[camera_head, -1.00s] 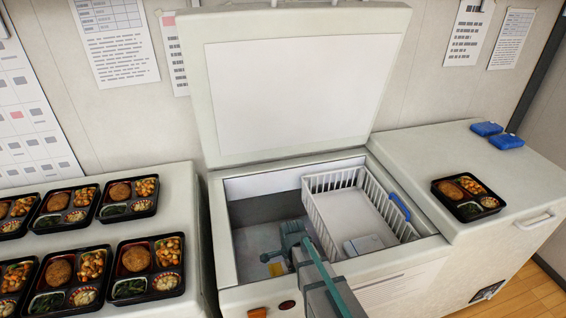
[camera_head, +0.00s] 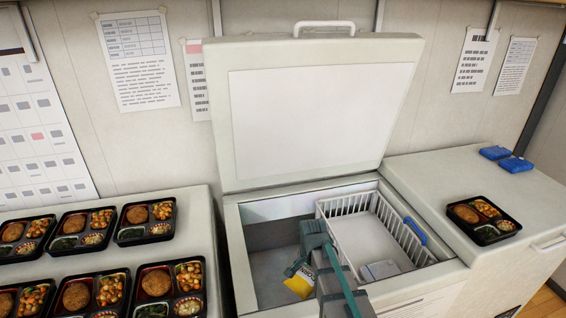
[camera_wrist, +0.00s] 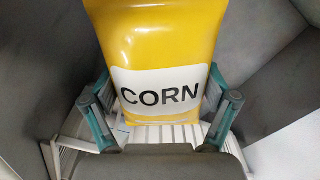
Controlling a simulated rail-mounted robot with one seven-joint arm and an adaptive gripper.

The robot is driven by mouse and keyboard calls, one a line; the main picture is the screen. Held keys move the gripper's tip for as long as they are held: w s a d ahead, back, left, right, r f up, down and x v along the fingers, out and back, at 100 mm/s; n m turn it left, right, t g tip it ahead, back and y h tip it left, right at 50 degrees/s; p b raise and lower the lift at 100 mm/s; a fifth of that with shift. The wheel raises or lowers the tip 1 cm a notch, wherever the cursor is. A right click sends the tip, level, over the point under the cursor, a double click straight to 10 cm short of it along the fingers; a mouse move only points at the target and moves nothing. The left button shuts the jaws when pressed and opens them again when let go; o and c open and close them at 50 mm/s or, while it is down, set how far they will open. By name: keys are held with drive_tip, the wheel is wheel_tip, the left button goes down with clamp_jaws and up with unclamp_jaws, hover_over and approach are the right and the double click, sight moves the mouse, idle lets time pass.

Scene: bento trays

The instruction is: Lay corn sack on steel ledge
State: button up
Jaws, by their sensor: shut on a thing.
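The yellow corn sack (camera_wrist: 155,45), with a white CORN label, fills the middle of the wrist view. My gripper (camera_wrist: 158,100) is shut on it, one teal finger on each side. In the head view my gripper (camera_head: 300,268) is inside the open chest freezer (camera_head: 232,235), left of the wire basket. Part of the sack (camera_head: 299,286) shows as a yellow patch below the fingers; the rest is hidden. A grey band (camera_head: 272,234) runs along the freezer's inner back; I cannot tell whether it is the steel ledge.
A white wire basket (camera_head: 345,207) with a blue handle takes the freezer's right part and holds a pale box (camera_head: 380,270). The raised lid (camera_head: 310,110) stands behind. Bento trays (camera_head: 145,219) lie on the left counter; another tray (camera_head: 483,218) lies on the right.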

drive_tip(key=d+r+n, duration=0.2)
drive_tip(key=r, duration=0.2)
drive_tip(key=d+r+n, duration=0.3)
drive_tip(key=r, duration=0.2)
drive_tip(key=d+r+n, duration=0.3)
drive_tip(key=r, duration=0.1)
drive_tip(key=shift+s+r, duration=0.2)
drive_tip(key=shift+r, duration=0.05)
drive_tip(key=shift+d+r+n, duration=0.2)
drive_tip(key=shift+r+n, duration=0.2)
drive_tip(key=shift+n, duration=0.1)
drive_tip(key=shift+r, duration=0.1)
